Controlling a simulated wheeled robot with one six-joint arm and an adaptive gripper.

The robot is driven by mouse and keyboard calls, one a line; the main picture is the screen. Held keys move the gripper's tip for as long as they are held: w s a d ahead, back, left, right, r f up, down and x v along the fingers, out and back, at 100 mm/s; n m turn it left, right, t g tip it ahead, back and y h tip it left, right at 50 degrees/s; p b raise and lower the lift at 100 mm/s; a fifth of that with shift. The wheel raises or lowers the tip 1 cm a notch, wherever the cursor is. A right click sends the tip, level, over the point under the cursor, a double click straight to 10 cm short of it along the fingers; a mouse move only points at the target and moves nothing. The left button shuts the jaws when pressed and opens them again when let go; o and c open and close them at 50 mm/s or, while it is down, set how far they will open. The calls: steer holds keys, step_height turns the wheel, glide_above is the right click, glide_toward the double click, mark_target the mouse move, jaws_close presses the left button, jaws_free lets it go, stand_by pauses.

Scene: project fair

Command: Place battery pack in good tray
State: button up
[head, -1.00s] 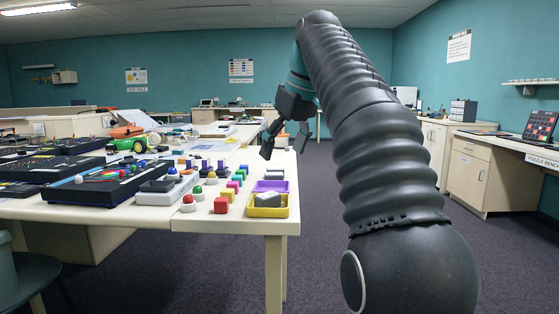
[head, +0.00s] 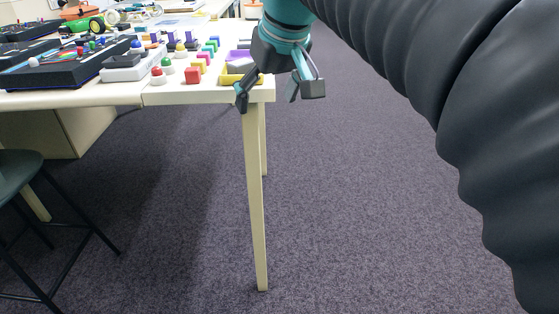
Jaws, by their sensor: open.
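A yellow tray (head: 226,80) sits at the front right corner of the white table, with a grey block (head: 240,66) in it. A purple tray (head: 240,53) stands right behind it. I cannot tell which tray is the good one, or whether the grey block is the battery pack. My gripper (head: 272,94) is open and empty, pointing down at the table's right corner. In the picture its left finger overlaps the yellow tray's front right and the table edge; its right finger is over the floor. The gripper hides part of both trays.
Dark control panels (head: 65,70) lie further left. A dark stool (head: 20,170) stands front left. Carpet right of the table is clear.

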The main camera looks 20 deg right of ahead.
steer(key=s+f+m, duration=0.1)
steer(key=s+f, duration=0.5)
steer(key=f, duration=0.4)
steer(key=s+f, duration=0.7)
steer(key=f, duration=0.3)
steer(key=shift+s+f+m+t+h, duration=0.25)
steer(key=shift+s+m+t+h, duration=0.05)
steer(key=shift+m+h, duration=0.1)
steer(key=shift+a, duration=0.1)
